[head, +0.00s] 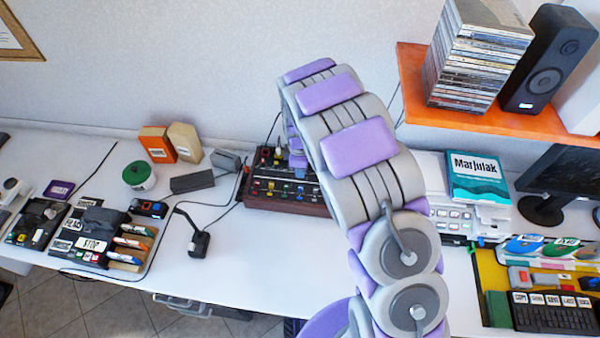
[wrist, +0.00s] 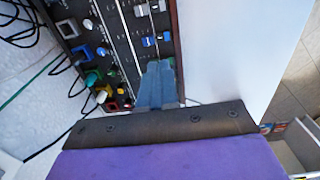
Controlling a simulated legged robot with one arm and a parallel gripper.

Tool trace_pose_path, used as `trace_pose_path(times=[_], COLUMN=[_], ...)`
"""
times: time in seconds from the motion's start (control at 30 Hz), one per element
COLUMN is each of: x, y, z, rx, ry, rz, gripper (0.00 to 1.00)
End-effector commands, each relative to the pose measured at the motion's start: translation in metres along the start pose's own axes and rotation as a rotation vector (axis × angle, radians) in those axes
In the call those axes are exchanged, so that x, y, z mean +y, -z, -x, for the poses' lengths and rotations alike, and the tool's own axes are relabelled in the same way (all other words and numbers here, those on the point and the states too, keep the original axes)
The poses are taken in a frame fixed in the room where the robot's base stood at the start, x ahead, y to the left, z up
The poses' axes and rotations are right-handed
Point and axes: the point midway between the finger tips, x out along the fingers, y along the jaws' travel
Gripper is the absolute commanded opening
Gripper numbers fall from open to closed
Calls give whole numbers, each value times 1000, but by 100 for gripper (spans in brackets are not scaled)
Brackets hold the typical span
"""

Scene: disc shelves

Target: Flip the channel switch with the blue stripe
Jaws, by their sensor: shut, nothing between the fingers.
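The mixer console (head: 285,207) is a dark, wood-edged box on the white desk, partly hidden by my arm in the head view. In the wrist view its black panel (wrist: 118,60) carries coloured knobs and switches. Two small blue controls (wrist: 149,41) sit side by side just above my fingertips; white-grey ones (wrist: 141,10) are above them. I cannot tell for sure which is the switch with the blue stripe. My gripper (wrist: 158,67) is shut and empty, over the panel's lower right part. Whether it touches the panel is unclear; its fingers hide what lies beneath.
Black cables (wrist: 38,42) run beside the mixer. A small black stand (head: 198,240) and a dark block (head: 192,182) are to its left. A printer-like device (head: 455,215) stands right of my arm, below the orange shelf (head: 412,72). The desk's front middle is clear.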

Motion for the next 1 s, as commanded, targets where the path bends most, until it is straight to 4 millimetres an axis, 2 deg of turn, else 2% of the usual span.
trace_pose_path(times=[0.03,0.2,0.5,0.7,1.0], x=[-1,-1,0,0,0], y=[-1,-1,-1,0,0], z=[-12,-47,-99,-113,-116], rx=[-2,-2,-1,1,1], ry=[4,4,1,-1,-2], rz=[-1,1,0,1,0], gripper=[0,0,0,0,0])
